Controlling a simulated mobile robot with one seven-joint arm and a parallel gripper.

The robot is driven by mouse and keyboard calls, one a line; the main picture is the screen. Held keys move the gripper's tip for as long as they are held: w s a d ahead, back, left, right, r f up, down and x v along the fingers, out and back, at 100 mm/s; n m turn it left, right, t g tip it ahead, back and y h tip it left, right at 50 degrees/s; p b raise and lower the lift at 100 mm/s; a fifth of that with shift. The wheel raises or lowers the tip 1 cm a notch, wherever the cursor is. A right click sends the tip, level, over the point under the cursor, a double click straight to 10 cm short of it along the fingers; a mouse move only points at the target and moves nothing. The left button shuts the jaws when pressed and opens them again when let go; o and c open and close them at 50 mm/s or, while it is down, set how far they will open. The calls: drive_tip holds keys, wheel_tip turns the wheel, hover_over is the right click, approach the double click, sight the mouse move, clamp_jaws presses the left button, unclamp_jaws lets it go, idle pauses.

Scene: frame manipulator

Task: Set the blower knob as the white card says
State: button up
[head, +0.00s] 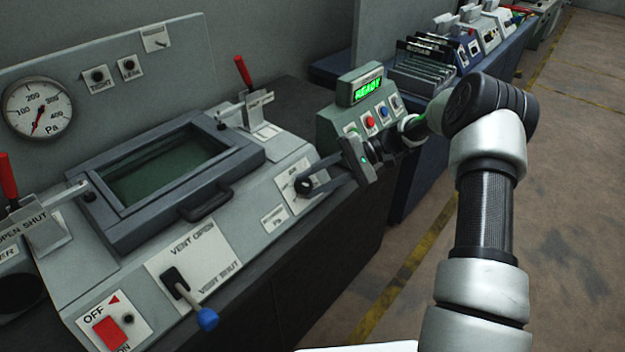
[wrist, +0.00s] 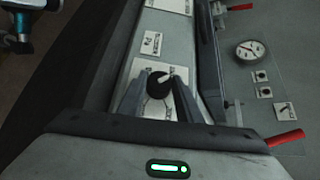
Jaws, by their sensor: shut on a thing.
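The round black blower knob (head: 303,186) sits on a white dial plate on the grey panel, right of the glass window. My gripper (head: 310,182) reaches it from the right, its fingers shut on it. In the wrist view, the knob (wrist: 158,88) lies between the two fingers of my gripper (wrist: 157,95), and its white pointer mark points up and right. The small white card (head: 273,219) lies left of and below the dial plate; it also shows in the wrist view (wrist: 151,43). Its print is too small to read surely.
A round Pa gauge (head: 37,107) has its red needle pointing down. A windowed lid (head: 205,205) with a handle, a blue-tipped vent lever (head: 207,319) and red levers (head: 243,70) stand nearby. A green-lit READY box (head: 366,91) stands close behind my gripper.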

drive_tip(key=m+t+y, duration=0.1)
drive_tip(key=m, duration=0.1)
drive_tip(key=m+t+y, duration=0.1)
drive_tip(key=m+y, duration=0.1)
drive_tip(key=shift+s+d+f+m+t, duration=0.1)
drive_tip(key=shift+s+f+m+t, duration=0.1)
drive_tip(key=shift+m+t, duration=0.15)
drive_tip(key=shift+s+f+m+t+y, duration=0.1)
drive_tip(key=shift+m+t+y, duration=0.45)
drive_tip(key=shift+m+t, duration=0.5)
drive_tip(key=shift+f+m+t+y, duration=0.1)
drive_tip(key=shift+m+t+y, duration=0.6)
drive_tip(key=shift+m, duration=0.5)
drive_tip(key=o, duration=1)
drive_tip(key=shift+o, duration=0.2)
drive_tip(key=s+d+f, duration=0.1)
drive_tip(key=s+d, duration=0.2)
drive_tip(key=d, duration=1.4)
drive_tip(key=shift+f, duration=0.25)
drive_tip(key=shift+s, duration=0.1)
